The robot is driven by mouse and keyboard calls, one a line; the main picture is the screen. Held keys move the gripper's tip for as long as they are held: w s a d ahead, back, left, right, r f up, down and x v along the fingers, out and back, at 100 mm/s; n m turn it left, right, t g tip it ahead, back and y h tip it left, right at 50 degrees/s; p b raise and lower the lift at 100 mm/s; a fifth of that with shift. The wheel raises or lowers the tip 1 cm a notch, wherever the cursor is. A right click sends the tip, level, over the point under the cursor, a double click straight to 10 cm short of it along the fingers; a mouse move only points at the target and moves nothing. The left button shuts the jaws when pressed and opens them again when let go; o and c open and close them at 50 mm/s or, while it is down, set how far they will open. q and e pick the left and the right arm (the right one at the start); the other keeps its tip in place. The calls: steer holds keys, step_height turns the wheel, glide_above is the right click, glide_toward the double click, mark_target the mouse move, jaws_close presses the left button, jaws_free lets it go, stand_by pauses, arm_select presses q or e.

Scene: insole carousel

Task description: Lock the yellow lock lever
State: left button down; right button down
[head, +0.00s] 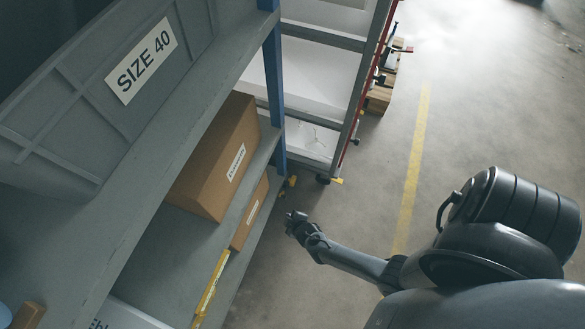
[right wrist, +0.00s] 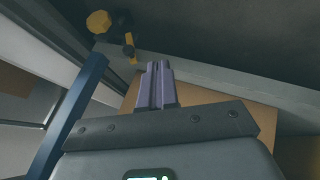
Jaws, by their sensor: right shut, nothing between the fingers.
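In the head view a small yellow lever (head: 292,181) shows low beside the foot of the blue post. My right gripper (head: 291,217) is just below it in the picture, apart from it. In the right wrist view a narrow yellow lever (right wrist: 131,50) on a dark fitting lies ahead and slightly left of my right fingertips (right wrist: 157,66). The fingers are shut together with nothing between them, and I see no contact with the lever. Whether the lever is locked cannot be told. My left gripper is not in view.
A round yellow part (right wrist: 98,21) sits left of the lever. A grey shelf with cardboard boxes (head: 212,160) and a blue post (head: 273,80) stands at left. A wheeled rack (head: 320,42) has another yellow piece (head: 337,181) at its foot. Floor (head: 480,110) at right is open.

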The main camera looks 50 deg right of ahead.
steer(key=w+d+f+b, duration=0.4)
steer(key=w+d+b, duration=0.1)
steer(key=b, duration=0.1)
steer(key=shift+w+f, duration=0.3)
stand_by(0.4)
